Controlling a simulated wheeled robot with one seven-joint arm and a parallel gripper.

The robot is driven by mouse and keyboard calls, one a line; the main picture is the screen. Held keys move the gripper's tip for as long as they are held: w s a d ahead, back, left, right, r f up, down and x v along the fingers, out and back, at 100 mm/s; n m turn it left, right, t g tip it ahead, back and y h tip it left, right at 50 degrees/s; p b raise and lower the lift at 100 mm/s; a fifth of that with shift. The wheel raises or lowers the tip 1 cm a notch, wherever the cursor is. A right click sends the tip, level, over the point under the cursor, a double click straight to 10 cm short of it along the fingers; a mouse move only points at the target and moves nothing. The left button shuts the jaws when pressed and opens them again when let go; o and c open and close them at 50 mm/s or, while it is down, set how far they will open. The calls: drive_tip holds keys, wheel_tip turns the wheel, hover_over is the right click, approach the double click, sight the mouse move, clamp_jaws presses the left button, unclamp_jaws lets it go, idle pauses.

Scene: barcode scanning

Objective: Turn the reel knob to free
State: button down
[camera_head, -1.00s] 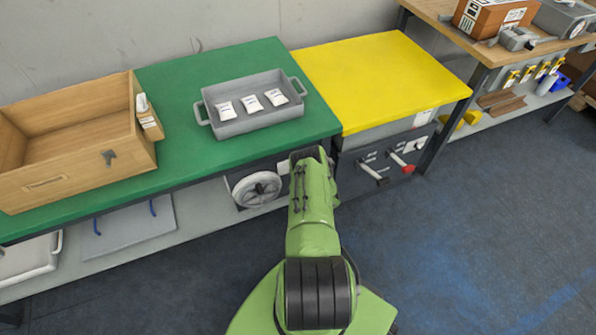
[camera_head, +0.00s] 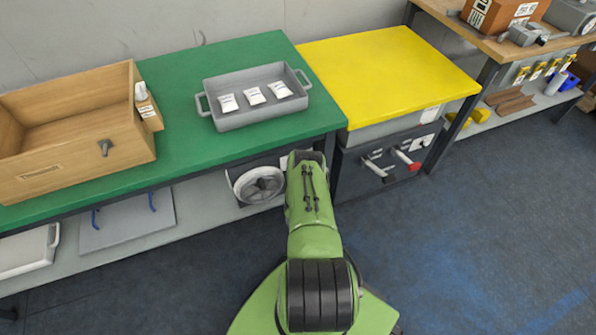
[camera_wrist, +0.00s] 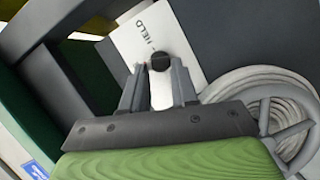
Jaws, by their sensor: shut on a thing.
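A small dark round reel knob (camera_wrist: 160,62) sits on a white plate (camera_wrist: 127,43) in the wrist view. The plate reads "HELD", turned on its side. My gripper (camera_wrist: 161,72) is shut on the knob, one finger on each side of it. The hose reel (camera_wrist: 301,132) with its pale coiled hose and grey spokes is to the right of my gripper. It also shows under the green bench in the head view (camera_head: 258,185). There the fingers and the knob are hidden by my arm.
The green bench top (camera_head: 180,75) overhangs the reel. A grey tray (camera_head: 262,119) with white packets and a wooden box (camera_head: 70,165) stand on it. The yellow-topped cabinet (camera_head: 390,70) with red and grey handles is close on the right. Floor on the right is clear.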

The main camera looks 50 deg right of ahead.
drive_tip(key=shift+f+n+t+h, duration=0.2)
drive_tip(key=shift+n+h, duration=0.15)
drive_tip(key=shift+n, duration=0.45)
drive_tip(key=shift+f+n+t+h, duration=0.15)
drive_tip(key=shift+n+h, duration=0.2)
drive_tip(key=shift+n, duration=0.45)
drive_tip(key=c, duration=0.9)
unclamp_jaws()
drive_tip(key=shift+o, duration=0.2)
drive_tip(key=shift+f, duration=0.1)
